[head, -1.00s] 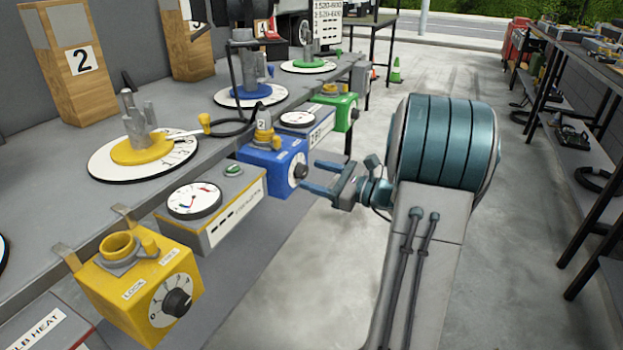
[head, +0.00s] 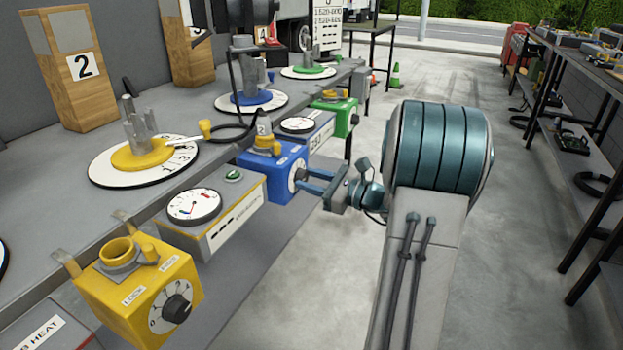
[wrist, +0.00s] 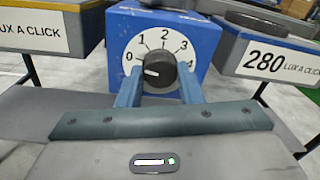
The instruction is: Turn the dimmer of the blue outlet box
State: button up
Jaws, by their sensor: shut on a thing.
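The blue outlet box (head: 272,172) hangs on the front edge of the bench, left of my gripper in the head view. In the wrist view the blue box (wrist: 203,40) shows its white dial face (wrist: 133,48), numbered 0 to 4. The black dimmer knob (wrist: 155,72) sits at its middle, its white mark pointing left, near 0. My gripper (wrist: 158,85) has one finger on each side of the knob and is shut on it. In the head view my gripper (head: 308,180) reaches the box's front face. The knob is mostly hidden there.
A yellow outlet box (head: 120,300) and a grey meter box (head: 220,225) hang nearer on the bench edge. A second meter box (head: 320,130) and a green box (head: 343,115) hang beyond. The floor right of the bench is clear.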

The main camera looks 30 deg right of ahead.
jog(key=m+p, duration=0.1)
jog(key=p, duration=0.2)
jog(key=r+m+p, duration=0.1)
jog(key=m+p, duration=0.1)
jog(key=p, duration=0.1)
jog(key=m+p, duration=0.4)
jog(key=p, duration=0.4)
jog(key=shift+m+g, duration=0.3)
jog(key=shift+m, duration=0.1)
jog(key=m+p, duration=0.4)
jog(key=p, duration=0.2)
jog(key=shift+f, duration=0.1)
jog(key=m+p, duration=0.1)
jog(key=p, duration=0.1)
jog(key=m+p, duration=0.1)
jog(key=m, duration=0.1)
jog(key=shift+f+p, duration=0.25)
jog(key=shift+p, duration=0.15)
jog(key=shift+f, duration=0.1)
jog(key=o, duration=1)
jog(key=shift+d, duration=0.1)
jog(key=v, duration=1.3)
jog(key=shift+s+d, duration=0.2)
jog(key=shift+d, duration=0.1)
